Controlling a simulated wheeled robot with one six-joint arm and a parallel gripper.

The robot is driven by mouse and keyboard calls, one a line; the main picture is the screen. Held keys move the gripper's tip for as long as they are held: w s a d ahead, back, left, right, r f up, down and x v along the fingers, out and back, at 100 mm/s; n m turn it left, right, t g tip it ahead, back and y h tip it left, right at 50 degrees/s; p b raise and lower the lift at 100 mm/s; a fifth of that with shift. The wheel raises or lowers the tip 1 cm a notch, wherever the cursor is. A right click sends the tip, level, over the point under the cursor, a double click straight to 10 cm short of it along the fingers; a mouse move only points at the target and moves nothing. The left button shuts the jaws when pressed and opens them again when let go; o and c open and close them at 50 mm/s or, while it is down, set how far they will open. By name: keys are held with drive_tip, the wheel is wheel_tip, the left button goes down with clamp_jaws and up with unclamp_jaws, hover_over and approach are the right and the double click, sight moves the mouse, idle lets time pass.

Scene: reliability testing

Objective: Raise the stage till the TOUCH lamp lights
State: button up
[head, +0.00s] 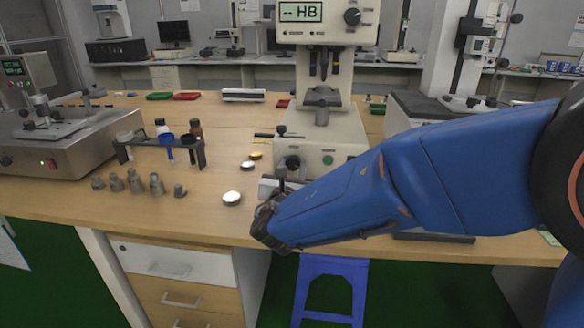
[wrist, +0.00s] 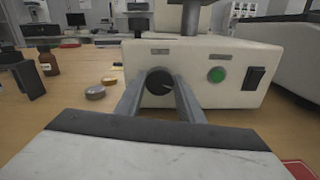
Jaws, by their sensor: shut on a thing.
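The hardness tester (head: 350,135) stands on the bench, its display (head: 300,12) reading "-- HB". Its stage (head: 322,97) sits below the dark indenter parts, apparently with a gap. The dark round knob (wrist: 159,81) is on the front of the base, also visible in the head view (head: 292,162). My gripper (wrist: 158,90) is shut on this knob, one finger on each side. A round green lamp or button (wrist: 216,75) is right of the knob. It looks plain green; I cannot tell if it is lit. The small labels are unreadable.
A black rocker switch (wrist: 255,78) is at the base's right. Silver and yellow discs (head: 232,198) lie left of the tester. Several grey weights (head: 135,181) and a dark rack (head: 160,148) stand further left. A blue stool (head: 330,285) is below the bench edge.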

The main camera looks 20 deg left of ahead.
drive_tip(key=m, duration=0.9)
drive_tip(key=shift+d, duration=0.1)
drive_tip(key=m, duration=0.4)
drive_tip(key=shift+f+m, duration=0.1)
drive_tip(key=shift+m, duration=2.4)
drive_tip(key=shift+f, duration=0.1)
drive_tip(key=o, duration=1.1)
drive_tip(key=shift+d, duration=0.1)
drive_tip(key=shift+c, duration=0.2)
drive_tip(key=shift+s, duration=0.1)
